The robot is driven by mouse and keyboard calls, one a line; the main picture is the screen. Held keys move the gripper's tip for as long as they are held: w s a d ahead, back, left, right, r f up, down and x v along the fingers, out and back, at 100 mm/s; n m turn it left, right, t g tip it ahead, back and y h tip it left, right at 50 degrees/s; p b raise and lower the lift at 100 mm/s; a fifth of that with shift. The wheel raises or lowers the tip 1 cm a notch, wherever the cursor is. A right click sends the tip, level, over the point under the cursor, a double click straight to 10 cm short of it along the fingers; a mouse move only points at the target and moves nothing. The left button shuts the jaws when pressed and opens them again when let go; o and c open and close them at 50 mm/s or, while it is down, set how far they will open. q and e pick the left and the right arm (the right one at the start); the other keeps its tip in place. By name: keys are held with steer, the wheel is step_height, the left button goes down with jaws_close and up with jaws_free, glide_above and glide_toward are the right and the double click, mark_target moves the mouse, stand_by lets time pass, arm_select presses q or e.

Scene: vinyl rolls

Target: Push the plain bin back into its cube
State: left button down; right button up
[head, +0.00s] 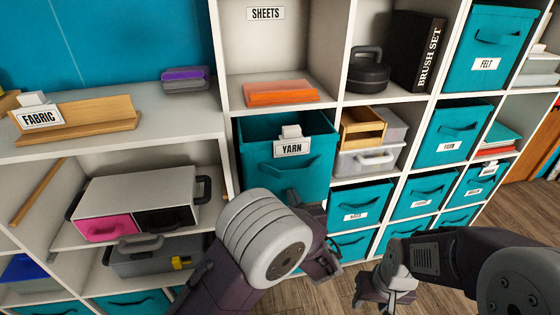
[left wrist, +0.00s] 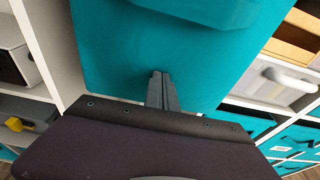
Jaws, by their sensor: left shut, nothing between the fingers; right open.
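A teal fabric bin (head: 285,180) sticks out of its cube in the middle of the white shelf, with its open top showing. Its front carries a label reading YARN (head: 292,148) and a handle below that. In the left wrist view the shut, empty fingers (left wrist: 160,78) point at the teal front, below the handle (left wrist: 205,10). I cannot tell whether they touch it. My right gripper (head: 372,292) is open, low at right, away from the bin.
An orange stack (head: 280,92) lies in the cube above. To the right are a wooden box (head: 362,128) and several teal bins pushed in. To the left are a pink-fronted drawer box (head: 108,226) and a grey toolbox (head: 155,258). Floor (head: 330,292) shows below.

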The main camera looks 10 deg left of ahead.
arm_select(q)
steer(key=shift+r+x, duration=0.25)
steer(key=shift+x, duration=0.95)
steer(key=shift+r+x, duration=0.25)
steer(key=shift+x, duration=1)
steer(key=shift+r+x, duration=0.25)
steer(key=shift+x, duration=0.95)
steer(key=shift+w, duration=0.15)
steer(key=f+v, duration=0.2)
steer(key=v, duration=0.7)
steer(key=shift+s+b, duration=0.3)
steer(key=shift+s, duration=0.3)
steer(key=shift+d, duration=0.15)
